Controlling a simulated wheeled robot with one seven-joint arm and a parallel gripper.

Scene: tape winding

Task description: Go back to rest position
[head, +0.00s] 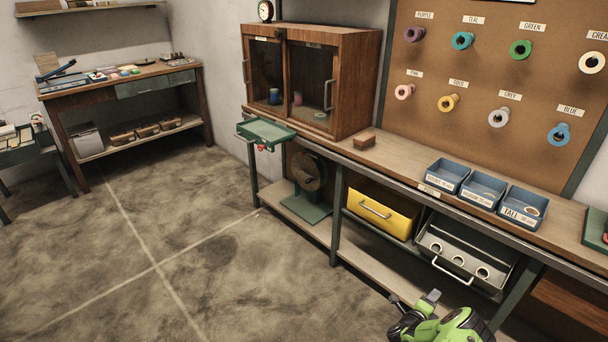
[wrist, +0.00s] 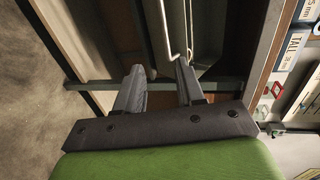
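My gripper (head: 414,300) is low at the bottom right of the head view, in front of the shelf under the long bench. In the wrist view its two grey fingers (wrist: 160,66) stand apart with nothing held between them. A grey metal drawer (head: 436,236) under the bench is pulled out, with several pale rings inside. Its handle (head: 452,270) faces the room and also shows in the wrist view (wrist: 166,30), beyond the fingers. In the head view the gripper is apart from the handle.
A yellow drawer (head: 382,212) is left of the grey one. Blue bins (head: 483,188) stand on the bench. A green tray (head: 265,133) juts out at the bench's left end. A workbench (head: 120,87) is at the back left. The concrete floor (head: 170,230) is clear.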

